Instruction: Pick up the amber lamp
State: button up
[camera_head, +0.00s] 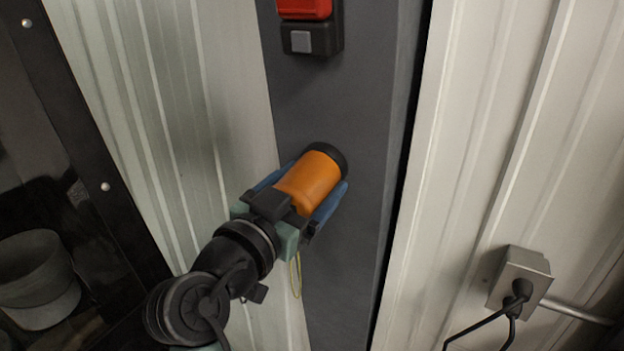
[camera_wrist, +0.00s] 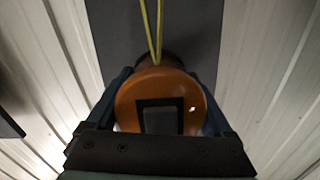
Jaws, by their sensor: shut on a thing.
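The amber lamp (camera_head: 310,183) is an orange cylinder with a black base at its far end, against the dark grey post (camera_head: 330,110). My gripper (camera_head: 328,192) is shut on the lamp, with one blue finger on each side of its body. In the wrist view the lamp's round orange end (camera_wrist: 125,105) faces the camera between the fingers of my gripper (camera_wrist: 162,110). A dark square outline shows on this end. A yellow cord shows in front of the lamp in the wrist view (camera_wrist: 152,35). Whether the black base touches the post is hard to tell.
A red and black box (camera_head: 311,38) with a grey square is on the post above the lamp. Pale ribbed wall panels (camera_head: 480,130) flank the post. A metal outlet box (camera_head: 519,277) with a black cable is at lower right. A grey bucket (camera_head: 38,275) stands at lower left.

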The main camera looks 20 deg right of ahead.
jog(key=s+a+r+b, duration=0.2)
jog(key=s+a+r, duration=0.1)
jog(key=s+a, duration=0.3)
jog(key=s+a+r+b, duration=0.3)
jog(key=s+a+r, duration=0.1)
jog(key=s+a, duration=0.3)
jog(key=shift+s, duration=0.25)
dwell(0.4)
jog(key=shift+a+r, duration=0.1)
